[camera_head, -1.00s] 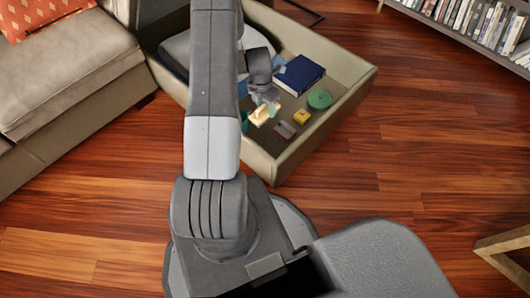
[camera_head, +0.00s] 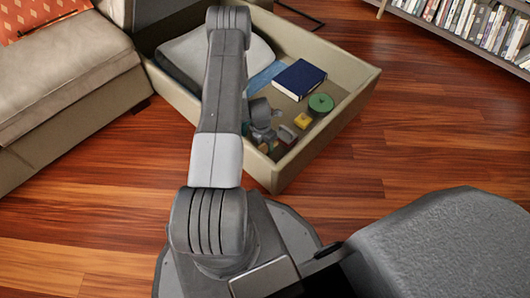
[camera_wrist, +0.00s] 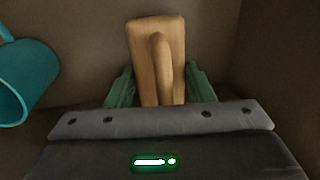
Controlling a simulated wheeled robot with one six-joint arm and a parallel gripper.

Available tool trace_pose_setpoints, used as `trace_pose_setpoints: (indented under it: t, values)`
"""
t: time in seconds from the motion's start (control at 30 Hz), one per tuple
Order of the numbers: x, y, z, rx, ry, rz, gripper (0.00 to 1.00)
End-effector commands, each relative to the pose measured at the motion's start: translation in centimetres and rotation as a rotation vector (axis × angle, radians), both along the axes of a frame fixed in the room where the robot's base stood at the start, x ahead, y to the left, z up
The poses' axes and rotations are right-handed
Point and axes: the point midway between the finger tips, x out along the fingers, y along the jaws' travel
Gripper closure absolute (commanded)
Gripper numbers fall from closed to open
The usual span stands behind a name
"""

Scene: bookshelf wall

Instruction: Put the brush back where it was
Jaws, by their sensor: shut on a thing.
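The brush (camera_wrist: 172,45) has a pale wooden block with a raised grip. In the wrist view it stands between the green fingers of my gripper (camera_wrist: 160,88), which is shut on it. In the head view my gripper (camera_head: 266,134) is low inside the open beige drawer (camera_head: 312,143), at its near corner. The brush is mostly hidden there by the gripper and the drawer wall. I cannot tell whether the brush touches the drawer floor.
A teal mug (camera_wrist: 24,82) is left of the brush in the wrist view. The drawer also holds a dark blue book (camera_head: 299,78), a green round item (camera_head: 321,103), a yellow block (camera_head: 303,119) and a pale cushion (camera_head: 190,58). A sofa (camera_head: 65,75) stands left.

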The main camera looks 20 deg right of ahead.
Motion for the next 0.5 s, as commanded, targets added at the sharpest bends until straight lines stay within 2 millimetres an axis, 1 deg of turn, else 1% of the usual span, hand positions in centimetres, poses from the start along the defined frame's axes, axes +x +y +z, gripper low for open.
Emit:
trace_pose_setpoints:
  t: [0.13,0.3,0.37,0.5]
  values:
    - [-0.1,0.0,-1.4,0.001,0.001,0.0,0.7]
    - [-0.1,0.0,-4.0,0.001,0.001,0.0,0.7]
    - [0.0,0.0,-4.4,0.0,0.0,0.0,0.7]
    - [0.0,0.0,-4.2,-0.001,0.0,0.0,0.7]
